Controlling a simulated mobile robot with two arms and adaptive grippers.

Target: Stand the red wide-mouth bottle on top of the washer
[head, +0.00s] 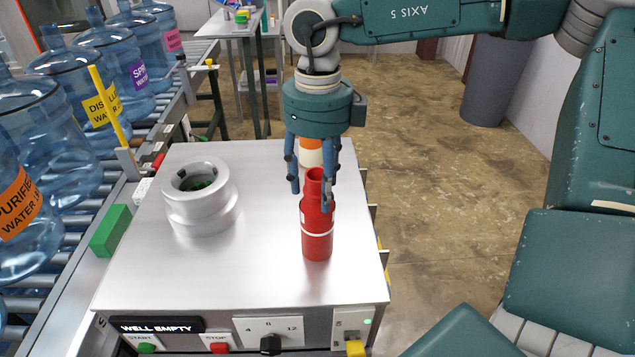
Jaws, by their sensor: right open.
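The red wide-mouth bottle (317,236) stands upright on the flat metal top of the washer (265,275), right of the middle. It has a white band around its body. My right gripper (311,198) points down from above with its blue fingers apart around the bottle's neck. I cannot tell whether any finger touches the bottle. My left gripper is not in view.
A round metal well (202,195) rises from the washer's left side. A white and orange object (311,153) shows partly behind my right gripper's fingers. A conveyor (70,240) with several large blue water jugs runs along the left. The washer's front panel has buttons and a dial.

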